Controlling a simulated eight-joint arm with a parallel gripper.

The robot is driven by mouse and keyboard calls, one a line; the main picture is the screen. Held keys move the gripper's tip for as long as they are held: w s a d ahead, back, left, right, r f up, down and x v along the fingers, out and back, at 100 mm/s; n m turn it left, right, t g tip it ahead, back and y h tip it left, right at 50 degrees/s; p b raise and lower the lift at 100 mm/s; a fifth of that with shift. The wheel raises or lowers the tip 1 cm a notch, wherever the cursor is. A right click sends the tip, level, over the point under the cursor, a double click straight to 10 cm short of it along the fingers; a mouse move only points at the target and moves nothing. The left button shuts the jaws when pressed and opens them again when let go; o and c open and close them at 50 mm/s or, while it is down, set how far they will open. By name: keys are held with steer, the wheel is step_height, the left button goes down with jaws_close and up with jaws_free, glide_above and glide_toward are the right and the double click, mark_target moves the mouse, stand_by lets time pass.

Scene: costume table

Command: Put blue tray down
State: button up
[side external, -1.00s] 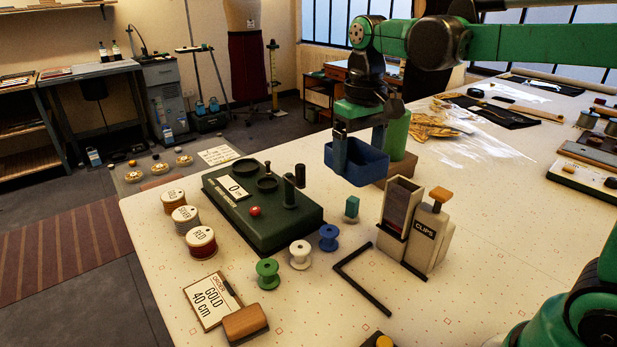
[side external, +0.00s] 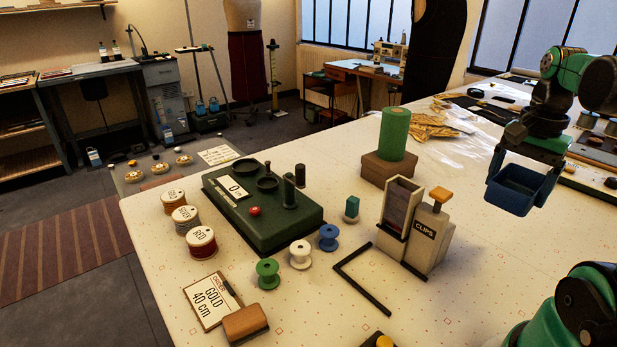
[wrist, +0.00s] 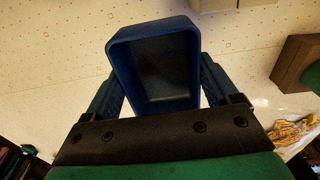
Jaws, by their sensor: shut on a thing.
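The blue tray (side external: 521,187) is held up in the air over the right part of the table in the side external view. It is an open box and looks empty in the wrist view (wrist: 154,75). My gripper (side external: 524,172) is shut on it, with one finger on each side of the tray. The tray hangs roughly level, apart from the tabletop. The exact height of its base above the table is hard to tell.
The CLIPS box (side external: 428,237) and a tall open holder (side external: 399,206) stand left of the tray. A green cylinder (side external: 393,135) sits on a brown block (side external: 389,168). A black L-shaped bar (side external: 363,279) lies in front. Bare tabletop (side external: 500,255) shows below the tray.

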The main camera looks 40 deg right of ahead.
mark_target(478, 271)
step_height(478, 271, down, 15)
steer(key=shift+f, duration=0.2)
stand_by(0.6)
steer(key=o, duration=1.1)
steer(key=shift+r, duration=0.1)
step_height(478, 271, up, 11)
steer(key=shift+r, duration=0.4)
steer(key=c, duration=0.9)
